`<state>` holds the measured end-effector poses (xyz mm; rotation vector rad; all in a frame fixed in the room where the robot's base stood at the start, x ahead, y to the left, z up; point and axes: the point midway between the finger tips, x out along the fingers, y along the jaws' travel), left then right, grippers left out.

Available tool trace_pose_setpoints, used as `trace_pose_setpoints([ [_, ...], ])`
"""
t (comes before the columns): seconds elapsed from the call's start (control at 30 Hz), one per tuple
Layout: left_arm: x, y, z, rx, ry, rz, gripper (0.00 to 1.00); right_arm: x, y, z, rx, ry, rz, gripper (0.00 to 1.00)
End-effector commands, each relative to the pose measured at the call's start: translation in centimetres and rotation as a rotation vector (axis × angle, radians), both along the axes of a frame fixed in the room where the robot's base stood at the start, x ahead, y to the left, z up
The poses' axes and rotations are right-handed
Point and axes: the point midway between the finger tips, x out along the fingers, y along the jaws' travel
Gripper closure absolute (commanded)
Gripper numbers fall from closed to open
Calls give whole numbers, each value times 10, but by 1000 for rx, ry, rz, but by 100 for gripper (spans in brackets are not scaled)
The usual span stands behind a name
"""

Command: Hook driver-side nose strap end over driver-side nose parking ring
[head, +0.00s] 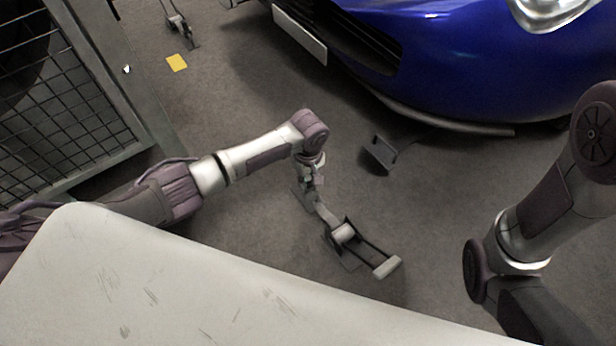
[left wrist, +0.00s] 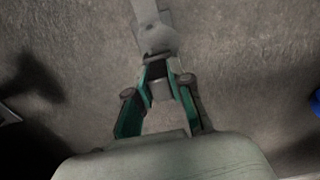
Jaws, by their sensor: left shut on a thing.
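My left gripper (head: 312,187) points down over the floor in the middle of the head view. In the left wrist view its green-sided fingers (left wrist: 158,80) are shut on the end of a grey strap (left wrist: 153,25). In the head view the strap (head: 324,213) runs from the jaws to a dark frame with light rollers (head: 362,247), near the white surface. A dark bracket (head: 380,153) stands on the floor below the car's nose. I cannot tell which part is the parking ring. My right arm is at the right; its gripper is not visible.
A blue car (head: 470,70) fills the upper right, with a low lip under its nose. A mesh cage (head: 75,95) stands at the left. A yellow floor mark (head: 177,63) and another strap device (head: 181,25) lie at the upper left. A white surface (head: 200,290) fills the front.

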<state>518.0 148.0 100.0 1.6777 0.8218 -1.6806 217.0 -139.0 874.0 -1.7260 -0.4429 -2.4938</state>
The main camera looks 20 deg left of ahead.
Motion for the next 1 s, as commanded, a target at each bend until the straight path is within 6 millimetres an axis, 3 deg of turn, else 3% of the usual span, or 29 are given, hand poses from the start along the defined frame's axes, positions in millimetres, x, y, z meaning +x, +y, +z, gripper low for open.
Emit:
trace_pose_setpoints([
  [0.07,0,0,1,-1,-1,0,100,0,0,0,0,0,0,100],
  [0.1,0,0,1,-1,-1,0,75,0,0,0,0,0,0,100],
  [0.27,0,0,1,-1,-1,0,51,0,0,0,0,1,1,100],
  [0.67,1,0,9,-1,-2,0,51,3,0,0,4,9,3,100],
  [1.0,1,0,76,-2,-5,-1,51,1,0,0,1,5,1,100],
])
